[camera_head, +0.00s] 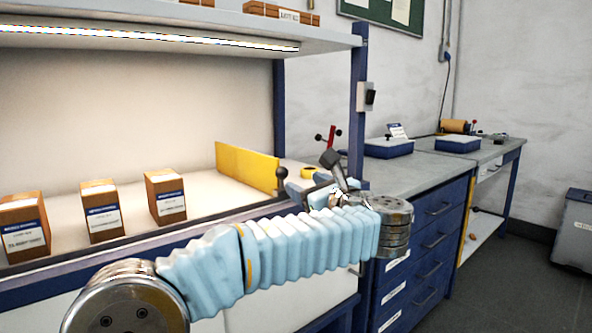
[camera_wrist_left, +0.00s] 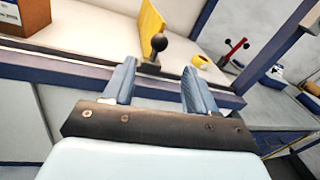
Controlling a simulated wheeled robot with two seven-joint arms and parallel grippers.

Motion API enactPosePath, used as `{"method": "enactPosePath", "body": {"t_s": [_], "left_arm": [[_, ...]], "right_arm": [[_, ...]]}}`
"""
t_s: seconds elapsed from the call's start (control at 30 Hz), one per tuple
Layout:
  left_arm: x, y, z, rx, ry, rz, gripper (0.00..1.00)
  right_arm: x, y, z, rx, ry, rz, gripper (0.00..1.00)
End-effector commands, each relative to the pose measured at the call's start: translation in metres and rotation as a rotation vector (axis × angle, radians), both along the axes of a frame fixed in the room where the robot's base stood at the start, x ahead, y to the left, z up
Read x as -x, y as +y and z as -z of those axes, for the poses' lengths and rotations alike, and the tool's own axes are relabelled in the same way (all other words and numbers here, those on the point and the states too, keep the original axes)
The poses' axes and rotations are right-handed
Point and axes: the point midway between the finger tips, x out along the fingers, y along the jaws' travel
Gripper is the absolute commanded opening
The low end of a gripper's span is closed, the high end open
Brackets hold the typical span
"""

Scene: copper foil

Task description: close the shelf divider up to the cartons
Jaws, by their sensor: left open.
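The shelf divider (camera_head: 246,166) is a yellow upright plate standing on the shelf, to the right of the cartons. A black ball knob (camera_head: 281,173) on a short stem is at its front end. Three brown cartons with blue-and-white labels, left (camera_head: 24,228), middle (camera_head: 101,211) and right (camera_head: 165,196), stand in a spaced row. A wide gap separates the right carton from the divider. My left gripper (camera_head: 303,188) is open in front of the shelf edge, near the knob. In the left wrist view, the knob (camera_wrist_left: 158,43) shows between and beyond the two fingers (camera_wrist_left: 158,72), apparently untouched. My right gripper is out of view.
A yellow tape roll (camera_head: 308,172) and a red-handled tool (camera_head: 330,136) lie right of the divider. The shelf's raised front edge (camera_head: 140,238) runs below the cartons. A blue post (camera_head: 358,110) stands right; an upper shelf (camera_head: 150,18) hangs above.

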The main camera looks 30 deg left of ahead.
Motion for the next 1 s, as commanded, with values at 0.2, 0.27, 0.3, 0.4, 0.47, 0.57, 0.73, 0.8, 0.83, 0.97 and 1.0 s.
{"method": "enactPosePath", "body": {"t_s": [0.2,0.27,0.3,0.4,0.47,0.57,0.73,0.8,0.83,0.97,1.0], "left_arm": [[-0.027,0.042,-0.001,0.001,0.001,-0.005,0.57],[-0.035,0.054,-0.001,0.000,0.001,-0.004,0.57],[-0.040,0.061,-0.001,0.000,0.001,-0.003,0.57],[-0.050,0.077,-0.001,0.000,0.000,-0.002,0.57],[-0.056,0.085,-0.001,0.000,0.001,-0.001,0.57],[-0.063,0.094,0.000,0.000,0.001,0.001,0.57],[-0.067,0.101,0.000,0.000,0.000,0.003,0.57],[-0.068,0.101,0.000,0.000,0.000,0.003,0.57],[-0.068,0.101,0.000,0.000,0.000,0.003,0.57],[-0.068,0.101,0.000,0.000,0.000,0.003,0.57],[-0.067,0.101,0.000,0.000,0.000,0.003,0.51]], "right_arm": [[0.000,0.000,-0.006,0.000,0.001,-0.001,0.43],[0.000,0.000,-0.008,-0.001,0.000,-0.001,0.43],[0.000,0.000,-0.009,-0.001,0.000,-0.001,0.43],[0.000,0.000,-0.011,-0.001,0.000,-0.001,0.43],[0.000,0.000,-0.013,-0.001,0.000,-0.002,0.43],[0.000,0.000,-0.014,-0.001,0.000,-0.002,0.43],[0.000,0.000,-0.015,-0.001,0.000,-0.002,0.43],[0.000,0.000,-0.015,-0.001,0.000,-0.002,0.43],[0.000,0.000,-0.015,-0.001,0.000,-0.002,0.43],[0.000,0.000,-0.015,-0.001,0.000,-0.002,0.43],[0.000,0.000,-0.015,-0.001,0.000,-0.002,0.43]]}}
